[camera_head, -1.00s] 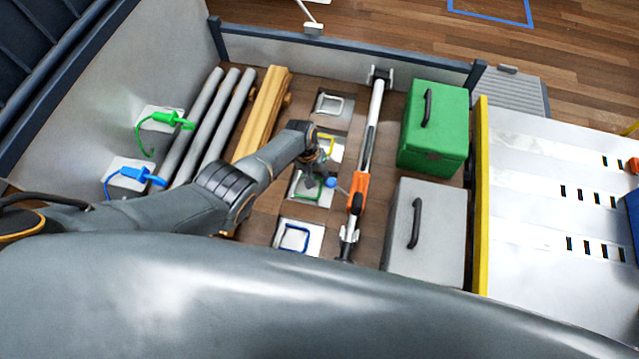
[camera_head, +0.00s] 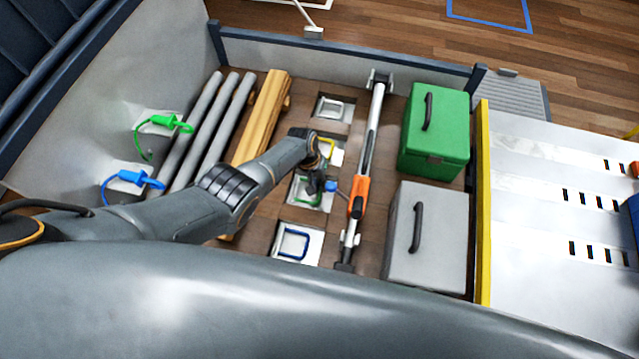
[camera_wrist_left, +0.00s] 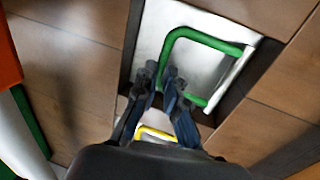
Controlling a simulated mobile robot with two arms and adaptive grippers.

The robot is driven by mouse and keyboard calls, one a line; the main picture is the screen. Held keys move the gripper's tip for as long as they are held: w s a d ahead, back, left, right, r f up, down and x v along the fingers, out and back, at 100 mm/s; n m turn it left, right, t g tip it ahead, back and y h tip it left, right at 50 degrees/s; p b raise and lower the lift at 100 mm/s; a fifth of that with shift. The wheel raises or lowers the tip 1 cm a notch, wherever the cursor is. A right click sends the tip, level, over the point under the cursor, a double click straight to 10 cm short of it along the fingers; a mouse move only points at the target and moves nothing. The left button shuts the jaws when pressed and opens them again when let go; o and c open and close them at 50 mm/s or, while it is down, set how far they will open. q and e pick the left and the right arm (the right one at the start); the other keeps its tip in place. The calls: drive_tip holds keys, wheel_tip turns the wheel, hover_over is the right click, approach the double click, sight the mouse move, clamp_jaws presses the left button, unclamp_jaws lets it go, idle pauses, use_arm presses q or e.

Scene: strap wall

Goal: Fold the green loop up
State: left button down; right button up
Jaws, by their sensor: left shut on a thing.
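The green loop (camera_head: 300,191) sits on a pale recessed plate in the bed floor, partly hidden by my left gripper (camera_head: 324,187) in the head view. In the left wrist view, the green loop (camera_wrist_left: 207,38) is a bent bar standing out over its metal plate (camera_wrist_left: 158,24). The left gripper's dark fingers (camera_wrist_left: 163,78) are shut on one side of the loop, at its near left part. The exact contact is hard to see. My right gripper is not in view.
A yellow loop (camera_head: 328,146) and a blue loop (camera_head: 292,243) lie in neighbouring recesses. An orange and grey bar (camera_head: 358,198) runs close to the right. Grey pipes (camera_head: 205,120) and wooden beams (camera_head: 262,115) lie left. Green (camera_head: 434,140) and grey (camera_head: 440,240) boxes stand right.

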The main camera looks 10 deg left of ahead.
use_arm(q)
drive_tip(key=shift+r, duration=0.1)
drive_tip(key=shift+a+r+h, duration=0.25)
drive_tip(key=shift+r+h, duration=0.1)
drive_tip(key=shift+h, duration=0.35)
drive_tip(key=shift+w+a+r+h, duration=0.1)
drive_tip(key=shift+a+r+h, duration=0.2)
drive_tip(key=shift+h, duration=0.4)
drive_tip(key=r+h+b, duration=0.1)
drive_tip(key=b, duration=0.1)
drive_tip(key=a+h+b, duration=0.1)
drive_tip(key=h, duration=0.1)
drive_tip(key=shift+a+r+h+b, duration=0.3)
drive_tip(key=shift+r+b, duration=0.05)
drive_tip(key=shift+r, duration=0.05)
drive_tip(key=shift+a+r+h, duration=0.1)
drive_tip(key=shift+r+h, duration=0.15)
drive_tip(key=shift+h, duration=0.05)
drive_tip(key=shift+w+r, duration=0.1)
drive_tip(key=c, duration=1.4)
unclamp_jaws()
